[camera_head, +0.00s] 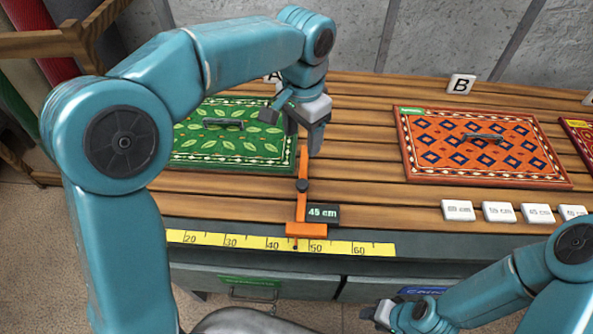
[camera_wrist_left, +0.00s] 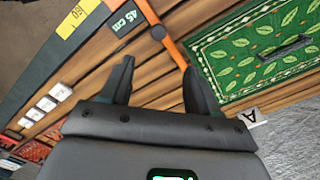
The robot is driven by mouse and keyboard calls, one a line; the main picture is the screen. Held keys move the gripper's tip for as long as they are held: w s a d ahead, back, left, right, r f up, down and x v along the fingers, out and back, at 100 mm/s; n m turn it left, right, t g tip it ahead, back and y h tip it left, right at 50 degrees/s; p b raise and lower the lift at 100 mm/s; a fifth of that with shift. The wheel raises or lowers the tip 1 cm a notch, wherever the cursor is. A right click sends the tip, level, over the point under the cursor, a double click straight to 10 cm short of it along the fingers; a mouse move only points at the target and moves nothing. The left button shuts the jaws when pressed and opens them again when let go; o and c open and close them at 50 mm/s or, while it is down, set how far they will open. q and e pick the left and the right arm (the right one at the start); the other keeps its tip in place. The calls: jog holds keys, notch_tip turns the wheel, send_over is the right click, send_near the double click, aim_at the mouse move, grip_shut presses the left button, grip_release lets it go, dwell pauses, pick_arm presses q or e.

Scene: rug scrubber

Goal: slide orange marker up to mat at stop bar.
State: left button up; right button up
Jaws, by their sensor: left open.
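The orange marker (camera_head: 301,206) is a slim bar with a dark knob, standing across the front edge of the slatted table, its foot over the yellow ruler just past 40. The green leaf-patterned mat (camera_head: 190,157) lies left of it. The marker's bar is close to the mat's right edge; I cannot tell if they touch. My left gripper (camera_head: 308,125) is open and empty above the bar's far end. In the left wrist view, the marker (camera_wrist_left: 172,42) shows beyond the open fingers (camera_wrist_left: 160,82), beside the mat (camera_wrist_left: 235,58). I cannot identify a stop bar. My right gripper (camera_head: 385,312) is low at the front.
A "45 cm" tag (camera_head: 322,213) sits beside the marker's knob. The yellow ruler (camera_head: 215,240) runs along the table front. An orange mat (camera_head: 430,165) lies to the right, with several white size tags (camera_head: 458,210) before it. Bare slats (camera_head: 360,160) separate the two mats.

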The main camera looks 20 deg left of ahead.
aim_at(297, 183)
pick_arm(q)
notch_tip(297, 183, down, 16)
jog(key=shift+d+p, duration=0.1)
jog(key=shift+p, duration=0.3)
jog(key=shift+w, duration=0.1)
jog(key=c, duration=0.9)
jog(key=shift+a+f+b, duration=0.2)
jog(key=shift+a+b, duration=0.25)
jog(key=shift+b, duration=0.1)
jog(key=shift+s+a+r, duration=0.15)
jog(key=shift+s+r, duration=0.05)
